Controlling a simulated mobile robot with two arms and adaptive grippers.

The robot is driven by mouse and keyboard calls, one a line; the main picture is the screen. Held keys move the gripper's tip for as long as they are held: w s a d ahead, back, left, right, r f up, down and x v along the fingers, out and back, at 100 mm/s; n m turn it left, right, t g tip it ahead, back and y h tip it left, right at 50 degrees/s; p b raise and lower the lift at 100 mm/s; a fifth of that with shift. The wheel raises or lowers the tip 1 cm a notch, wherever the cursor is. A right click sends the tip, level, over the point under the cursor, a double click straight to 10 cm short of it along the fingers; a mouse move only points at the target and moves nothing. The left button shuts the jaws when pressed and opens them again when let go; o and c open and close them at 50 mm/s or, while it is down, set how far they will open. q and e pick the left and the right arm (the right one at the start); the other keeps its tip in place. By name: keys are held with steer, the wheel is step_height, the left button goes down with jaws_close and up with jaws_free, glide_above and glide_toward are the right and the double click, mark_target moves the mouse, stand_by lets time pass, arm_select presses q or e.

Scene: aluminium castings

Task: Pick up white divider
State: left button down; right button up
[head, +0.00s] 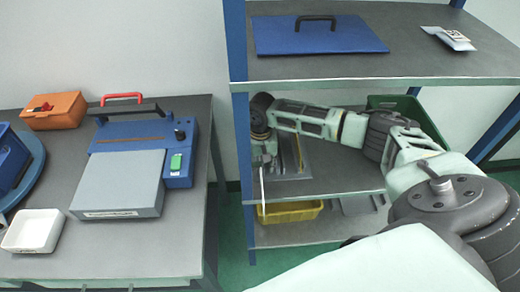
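My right arm reaches into the middle level of the shelf unit. My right gripper (268,158) is at the left end of that level, pointing down, small and partly hidden by its own wrist. I cannot tell whether its fingers are open or shut. A thin, pale upright strip, perhaps the white divider (262,184), shows just below the gripper at the shelf's left front. I cannot tell whether the gripper touches it. A grey tray (318,166) with narrow parts lies just right of the gripper. My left gripper is out of view.
Blue shelf posts (240,150) and the upper shelf edge (370,84) frame the arm closely. A green crate (408,104) stands behind the arm, and a yellow bin (290,212) is below. The left table (140,252) holds a blue-grey device (120,182), an orange box (54,112) and a white tray (34,230).

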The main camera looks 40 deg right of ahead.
step_height(320, 180, up, 8)
steer(key=shift+f, duration=0.25)
stand_by(0.6)
